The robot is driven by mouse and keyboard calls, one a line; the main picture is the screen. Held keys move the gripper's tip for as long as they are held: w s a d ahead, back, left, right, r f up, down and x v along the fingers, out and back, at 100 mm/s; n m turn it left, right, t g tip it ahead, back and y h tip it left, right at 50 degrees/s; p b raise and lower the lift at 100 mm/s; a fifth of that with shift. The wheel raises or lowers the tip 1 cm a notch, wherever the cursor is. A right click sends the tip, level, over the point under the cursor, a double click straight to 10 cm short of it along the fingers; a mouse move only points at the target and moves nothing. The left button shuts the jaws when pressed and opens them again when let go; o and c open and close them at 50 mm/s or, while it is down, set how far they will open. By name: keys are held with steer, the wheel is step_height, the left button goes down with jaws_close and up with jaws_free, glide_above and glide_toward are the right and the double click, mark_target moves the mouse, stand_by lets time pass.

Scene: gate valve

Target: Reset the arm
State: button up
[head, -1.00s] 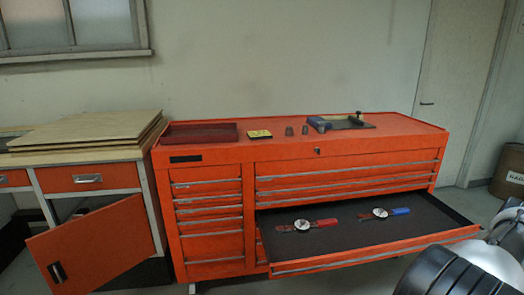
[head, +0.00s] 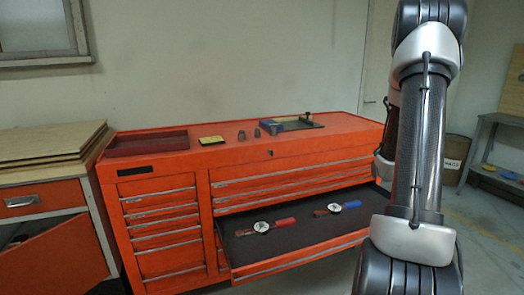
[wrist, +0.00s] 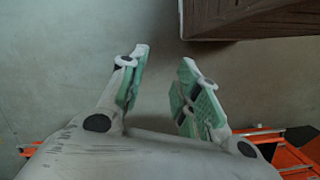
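My arm (head: 421,150) stands upright at the right of the head view, in front of the right end of the orange tool cabinet. My gripper (wrist: 160,75) shows in the wrist view with its two green-padded fingers apart and nothing between them. Its fingertips are not visible in the head view. In the wrist view, a grey surface lies behind the fingers.
The orange cabinet (head: 165,228) has an open drawer (head: 300,229) holding a red-handled tool (head: 284,223) and a blue-handled tool (head: 350,205). A brown object (wrist: 250,22) fills the wrist view's upper right.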

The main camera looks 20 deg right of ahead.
steer(key=a+r+n+t, duration=0.3)
steer(key=a+r+t, duration=0.4)
steer(key=a+r, duration=1.8)
step_height(320, 180, up, 2)
steer(key=shift+r+n, duration=0.2)
steer(key=shift+n, duration=0.2)
